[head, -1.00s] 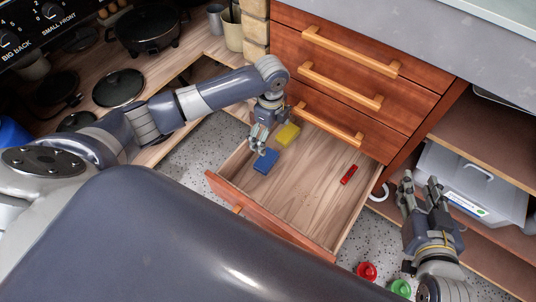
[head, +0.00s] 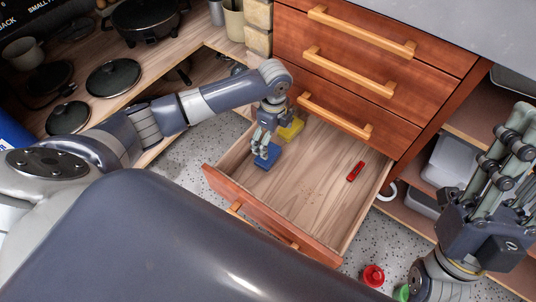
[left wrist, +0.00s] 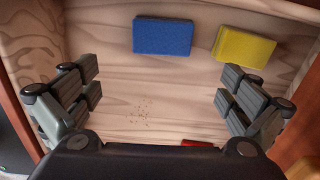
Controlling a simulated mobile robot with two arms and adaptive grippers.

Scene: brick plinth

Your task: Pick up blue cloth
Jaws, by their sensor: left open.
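The blue cloth (head: 273,155) is a flat blue block lying in the open drawer. In the left wrist view the blue cloth (left wrist: 162,36) lies at the top, beyond the space between the fingers. My left gripper (head: 263,150) is over the drawer, and its fingers overlap the cloth in the head view. In the left wrist view my left gripper (left wrist: 168,97) is open with nothing between its fingers. I cannot tell whether a finger touches the cloth. My right gripper (head: 508,142) is raised at the right, away from the drawer; its jaw state is unclear.
A yellow block (head: 291,130) lies beside the blue cloth, and a red item (head: 356,171) lies at the drawer's right. Crumbs (left wrist: 145,108) are on the drawer floor. Drawer walls (head: 270,226) surround these. Drawer handles (head: 335,115) project above. Red and green items (head: 374,275) are on the floor.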

